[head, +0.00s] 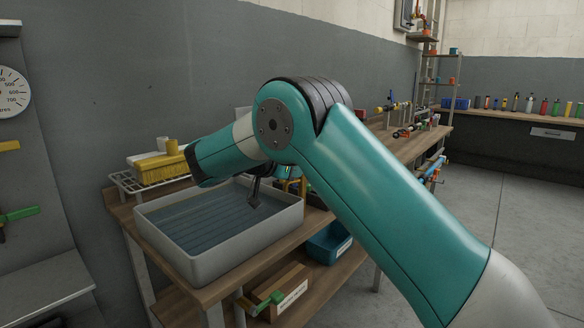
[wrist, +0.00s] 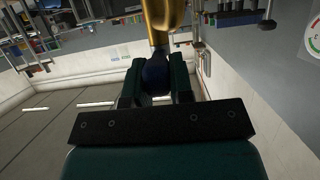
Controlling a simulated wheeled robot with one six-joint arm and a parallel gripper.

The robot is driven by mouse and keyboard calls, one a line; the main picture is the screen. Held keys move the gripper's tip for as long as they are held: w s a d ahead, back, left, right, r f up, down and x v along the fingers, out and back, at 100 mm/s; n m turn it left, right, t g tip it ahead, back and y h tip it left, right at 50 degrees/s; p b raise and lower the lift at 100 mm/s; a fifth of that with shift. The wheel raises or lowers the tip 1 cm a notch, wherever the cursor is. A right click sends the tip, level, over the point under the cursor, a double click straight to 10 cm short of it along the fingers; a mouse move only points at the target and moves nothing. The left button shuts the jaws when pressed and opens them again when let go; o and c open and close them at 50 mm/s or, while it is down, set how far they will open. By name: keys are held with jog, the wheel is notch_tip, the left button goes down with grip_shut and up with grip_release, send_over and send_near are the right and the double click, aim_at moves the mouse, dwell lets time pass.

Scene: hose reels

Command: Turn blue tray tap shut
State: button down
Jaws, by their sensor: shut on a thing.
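In the wrist view a blue tap handle (wrist: 155,76) sits between the two dark green fingers of my gripper (wrist: 156,88), which is shut on it. The brass body (wrist: 161,20) of the tap runs on from the handle to the top of the picture. How far the handle is turned cannot be told. In the head view my forearm reaches over the grey tray (head: 228,253), which has bluish water in it. My gripper and the blue handle cannot be made out there. Some brass fittings (head: 291,184) show at the tray's far right corner, partly behind my arm.
A green-handled tap (head: 268,301) sticks out below the bench front. A yellow item (head: 160,168) lies on a white rack left of the tray. A blue bin (head: 328,242) stands on the lower shelf. The floor (head: 480,200) at right is clear.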

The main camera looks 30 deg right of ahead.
jog(key=c, duration=1)
grip_release()
jog(key=shift+d, duration=0.1)
jog(key=p+v, duration=1.7)
jog(key=shift+a+p, duration=0.2)
jog(key=shift+p, duration=0.15)
jog(key=shift+r, duration=0.1)
